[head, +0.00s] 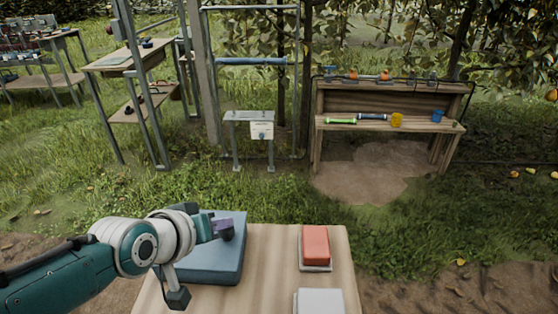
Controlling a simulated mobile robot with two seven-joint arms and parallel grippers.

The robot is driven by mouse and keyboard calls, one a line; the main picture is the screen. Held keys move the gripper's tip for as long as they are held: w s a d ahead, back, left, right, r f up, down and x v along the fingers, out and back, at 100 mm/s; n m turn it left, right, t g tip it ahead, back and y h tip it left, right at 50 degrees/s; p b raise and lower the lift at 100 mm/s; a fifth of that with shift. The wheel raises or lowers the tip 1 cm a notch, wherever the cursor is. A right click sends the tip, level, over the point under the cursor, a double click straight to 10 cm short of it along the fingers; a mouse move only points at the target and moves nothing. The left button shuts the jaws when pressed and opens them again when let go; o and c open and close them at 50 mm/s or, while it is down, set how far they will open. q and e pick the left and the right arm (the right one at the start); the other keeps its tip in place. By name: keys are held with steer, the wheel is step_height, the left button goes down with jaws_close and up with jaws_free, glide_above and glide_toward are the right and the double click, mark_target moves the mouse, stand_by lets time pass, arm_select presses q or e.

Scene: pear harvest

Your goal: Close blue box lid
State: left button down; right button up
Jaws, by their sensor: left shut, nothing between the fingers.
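The blue box (228,262) sits on the left part of the wooden table in front of me. A flat blue top covers it, and it looks lowered. My arm hides its left part, so I cannot tell whether the lid is fully shut. My left gripper (224,230) is over the far part of the box, shut and empty, with its dark tip at or just above the top. I cannot tell whether it touches. My right gripper is not in view.
A red block-like item (315,243) on a pale base lies on the table's (272,265) right side. A light grey item (320,302) is at the near edge. The table middle is clear. A wooden bench (350,125) stands beyond, across grass.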

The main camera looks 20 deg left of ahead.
arm_select(q)
steer(key=shift+s+d+f, duration=0.1)
steer(key=shift+f, duration=0.05)
steer(key=s+d+r+p, duration=0.2)
steer(key=s+r+p, duration=0.4)
steer(key=r+p, duration=0.4)
steer(key=s+d+r+m+g+b, duration=0.1)
steer(key=s+r+m+g, duration=0.25)
steer(key=s+r, duration=0.45)
steer(key=s+d+r+m+g, duration=0.2)
steer(key=s+r+m+g, duration=0.15)
steer(key=s, duration=0.75)
step_height(320, 180, up, 25)
steer(key=p, duration=2.5)
steer(key=shift+w+a+t+p, duration=0.2)
steer(key=shift+t+p, duration=0.1)
steer(key=shift+t, duration=0.1)
